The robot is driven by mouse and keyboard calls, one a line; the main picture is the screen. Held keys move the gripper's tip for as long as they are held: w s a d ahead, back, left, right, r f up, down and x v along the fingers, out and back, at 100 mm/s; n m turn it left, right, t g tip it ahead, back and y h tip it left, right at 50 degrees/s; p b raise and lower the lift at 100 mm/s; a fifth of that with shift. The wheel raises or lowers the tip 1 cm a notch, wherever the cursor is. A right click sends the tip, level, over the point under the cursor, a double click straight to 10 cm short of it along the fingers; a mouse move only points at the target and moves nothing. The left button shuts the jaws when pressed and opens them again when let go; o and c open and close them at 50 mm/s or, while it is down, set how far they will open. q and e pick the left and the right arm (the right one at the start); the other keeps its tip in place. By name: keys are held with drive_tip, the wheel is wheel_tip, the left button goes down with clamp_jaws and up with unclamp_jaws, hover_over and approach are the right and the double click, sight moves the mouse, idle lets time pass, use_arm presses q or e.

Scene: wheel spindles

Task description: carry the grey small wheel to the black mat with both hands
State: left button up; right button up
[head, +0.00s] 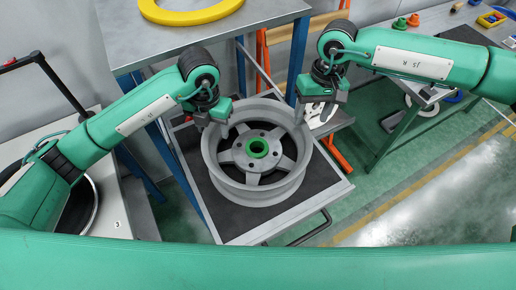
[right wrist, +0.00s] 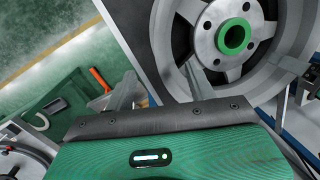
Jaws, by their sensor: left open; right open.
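The grey small wheel (head: 257,172), spoked with a green hub ring, lies flat on a black mat (head: 322,178) in a grey-framed tray. The wheel also shows at the upper right of the right wrist view (right wrist: 205,45). My left gripper (head: 214,122) is open at the wheel's upper left rim. My right gripper (head: 313,112) is open at its upper right rim. In the right wrist view the right gripper's fingers (right wrist: 161,88) appear on either side of the rim. Whether either gripper touches the wheel I cannot tell.
A grey table (head: 130,40) with a yellow ring (head: 190,12) stands behind the tray. A white-topped table with a dark round thing is at the left. A workbench with small coloured parts (head: 400,23) is at the upper right. Green floor is clear at the right.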

sight(214, 137)
use_arm(q)
wheel_tip(214, 137, down, 4)
drive_tip(key=shift+f, duration=0.1)
use_arm(e)
drive_tip(key=f, duration=0.5)
drive_tip(key=s+a+f, duration=0.1)
drive_tip(key=f, duration=0.1)
drive_tip(key=shift+f, duration=0.25)
use_arm(q)
drive_tip(key=shift+s+a, duration=0.15)
use_arm(e)
drive_tip(key=shift+s+a+f, duration=0.1)
drive_tip(key=shift+s+f, duration=0.05)
drive_tip(key=shift+s, duration=0.05)
use_arm(q)
drive_tip(key=shift+f, duration=0.1)
clamp_jaws()
use_arm(e)
drive_tip(key=c, duration=1.2)
clamp_jaws()
drive_tip(key=shift+w, duration=0.1)
